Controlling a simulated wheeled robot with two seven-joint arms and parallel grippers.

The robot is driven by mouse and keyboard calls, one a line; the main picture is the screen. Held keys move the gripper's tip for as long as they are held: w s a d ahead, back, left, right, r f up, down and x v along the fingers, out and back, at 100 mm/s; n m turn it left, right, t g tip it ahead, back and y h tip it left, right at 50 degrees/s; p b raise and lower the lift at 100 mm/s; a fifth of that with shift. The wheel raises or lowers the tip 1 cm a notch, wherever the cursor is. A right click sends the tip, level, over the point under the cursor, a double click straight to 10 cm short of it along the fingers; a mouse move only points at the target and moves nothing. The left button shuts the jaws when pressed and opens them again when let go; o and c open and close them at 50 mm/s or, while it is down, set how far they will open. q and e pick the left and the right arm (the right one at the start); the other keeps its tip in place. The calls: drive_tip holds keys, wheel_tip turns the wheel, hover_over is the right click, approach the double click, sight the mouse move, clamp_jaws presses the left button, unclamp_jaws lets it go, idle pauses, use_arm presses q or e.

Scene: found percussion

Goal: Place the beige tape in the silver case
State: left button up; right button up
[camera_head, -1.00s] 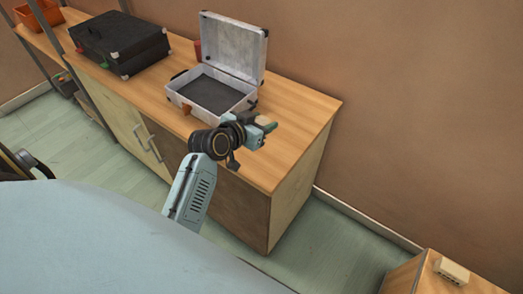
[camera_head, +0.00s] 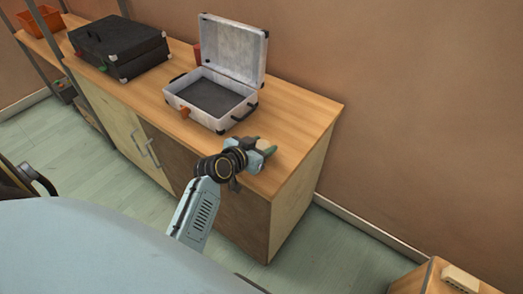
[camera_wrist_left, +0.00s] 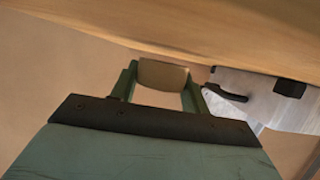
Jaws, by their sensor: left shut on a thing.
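The silver case (camera_head: 169,93) stands open on the wooden cabinet top, lid raised at the back, with a dark bottom inside that looks empty. My left gripper (camera_head: 267,146) is to the right of the case and nearer the front, apart from it. It is shut on the beige tape (camera_head: 264,144), which shows only as a small patch in the head view. In the left wrist view the tape (camera_wrist_left: 162,74) sits between the two green fingertips (camera_wrist_left: 160,85), and part of the silver case (camera_wrist_left: 255,95) with its dark handle is at the right. My right gripper is not in view.
A closed black case (camera_head: 120,47) lies on the cabinet top (camera_head: 300,112) at the left. A red object (camera_head: 197,54) stands behind the silver case. An orange bin (camera_head: 40,19) is at the far left. The cabinet top's right end is clear.

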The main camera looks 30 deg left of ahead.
use_arm(q)
drive_tip(key=shift+f, duration=0.6)
drive_tip(key=shift+f, duration=0.2)
drive_tip(key=o, duration=1)
drive_tip(key=shift+c, duration=0.2)
